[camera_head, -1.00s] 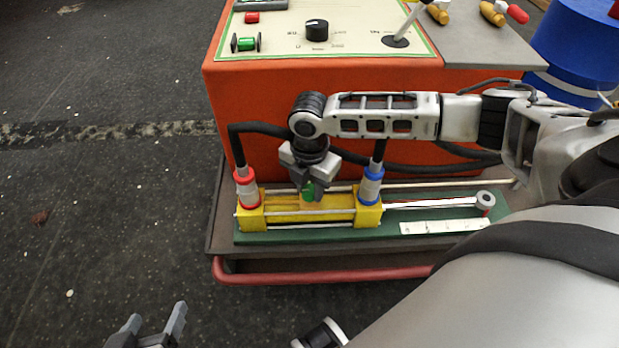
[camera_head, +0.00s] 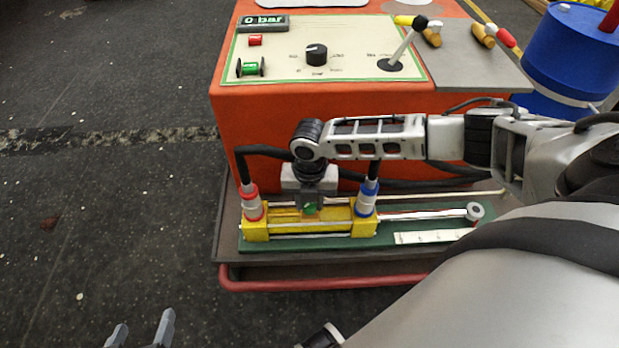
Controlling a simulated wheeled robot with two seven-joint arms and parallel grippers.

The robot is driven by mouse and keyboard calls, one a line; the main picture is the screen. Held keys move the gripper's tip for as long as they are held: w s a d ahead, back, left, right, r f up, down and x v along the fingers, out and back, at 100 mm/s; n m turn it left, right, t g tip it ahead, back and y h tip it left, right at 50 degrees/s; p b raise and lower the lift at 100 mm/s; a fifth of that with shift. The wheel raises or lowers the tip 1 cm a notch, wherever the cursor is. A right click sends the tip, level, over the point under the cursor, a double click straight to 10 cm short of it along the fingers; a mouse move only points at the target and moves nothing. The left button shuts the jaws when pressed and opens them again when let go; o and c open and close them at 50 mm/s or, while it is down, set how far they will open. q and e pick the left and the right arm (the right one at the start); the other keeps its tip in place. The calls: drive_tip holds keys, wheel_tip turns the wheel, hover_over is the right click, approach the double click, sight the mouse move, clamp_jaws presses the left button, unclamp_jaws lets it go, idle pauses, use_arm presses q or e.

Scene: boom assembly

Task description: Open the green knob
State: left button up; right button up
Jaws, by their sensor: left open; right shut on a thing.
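The green knob (camera_head: 311,208) sits on top of the yellow cylinder block (camera_head: 285,229), between the red-ringed hose fitting (camera_head: 251,203) and the blue-ringed hose fitting (camera_head: 366,198). My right gripper (camera_head: 311,202) reaches down from above and is shut on the green knob. Its jaws hide part of the knob. My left gripper (camera_head: 140,332) is open and empty over the floor at the bottom left, well apart from the cylinder.
The orange console (camera_head: 300,122) stands behind the cylinder, with a black dial (camera_head: 316,55), a lever and a "0 bar" display (camera_head: 263,24). Black hoses run behind my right gripper. A red rail (camera_head: 320,283) edges the cart. A blue barrel (camera_head: 570,55) stands at the right.

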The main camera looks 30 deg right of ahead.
idle(0.3)
use_arm(q)
drive_tip(key=shift+s, duration=0.15)
use_arm(e)
drive_tip(key=o, duration=1)
drive_tip(key=shift+c, duration=0.2)
use_arm(q)
drive_tip(key=shift+t, duration=0.4)
drive_tip(key=r+p, duration=0.2)
drive_tip(key=a+r+p, duration=0.1)
drive_tip(key=r+p, duration=0.1)
drive_tip(key=r, duration=0.1)
drive_tip(key=shift+s+a+r, duration=0.15)
drive_tip(key=shift+r, duration=0.05)
use_arm(e)
wheel_tip(320, 180, up, 16)
